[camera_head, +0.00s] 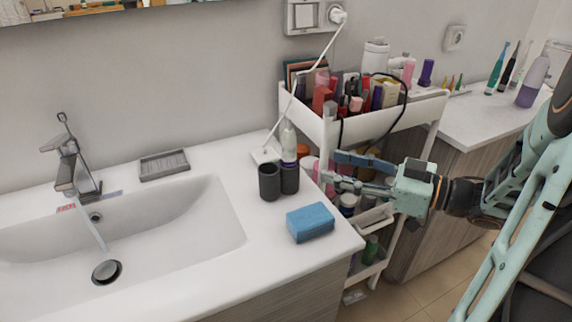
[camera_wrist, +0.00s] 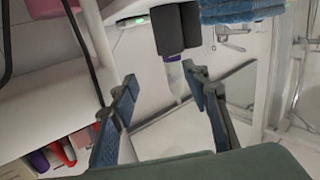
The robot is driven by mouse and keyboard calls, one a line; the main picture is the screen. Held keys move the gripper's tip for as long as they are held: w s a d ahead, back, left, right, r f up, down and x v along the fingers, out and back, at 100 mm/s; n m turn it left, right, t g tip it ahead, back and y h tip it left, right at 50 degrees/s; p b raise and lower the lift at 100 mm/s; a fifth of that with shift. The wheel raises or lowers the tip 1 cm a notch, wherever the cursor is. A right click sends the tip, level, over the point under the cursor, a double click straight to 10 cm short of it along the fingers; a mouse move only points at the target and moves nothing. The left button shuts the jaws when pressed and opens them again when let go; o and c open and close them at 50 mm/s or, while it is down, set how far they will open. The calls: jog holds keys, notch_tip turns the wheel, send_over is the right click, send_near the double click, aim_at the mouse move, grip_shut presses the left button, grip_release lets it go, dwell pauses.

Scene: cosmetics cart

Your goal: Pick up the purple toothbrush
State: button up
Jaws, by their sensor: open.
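The likely purple toothbrush (camera_head: 288,150), white with a purple band, stands upright in the right one of two dark cups (camera_head: 290,180) near the sink counter's right edge. In the wrist view, the toothbrush (camera_wrist: 174,76) extends down from the dark cups (camera_wrist: 178,28), between the fingers in the picture. My gripper (camera_head: 332,168) is to the right of the cups at about the toothbrush's height, pointing left. It also shows in the wrist view (camera_wrist: 160,76), open with nothing held. A clear gap separates it from the toothbrush in the head view. The toothbrush's lower part is hidden in the cup.
A blue sponge or folded cloth (camera_head: 310,222) lies in front of the cups. A white charger (camera_head: 266,155) with a cord sits behind them. The white cart (camera_head: 430,105), full of cosmetics, stands close behind my gripper. The sink (camera_head: 170,240) is at left.

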aim_at(289, 156)
jog(key=shift+y, duration=0.6)
jog(key=x, duration=0.3)
jog(key=s+b+x, duration=0.1)
jog(key=x, duration=0.3)
jog(key=a+b+x, duration=0.1)
jog(key=x, duration=0.3)
jog(key=shift+s+d, duration=0.1)
jog(key=shift+s, duration=0.15)
grip_shut()
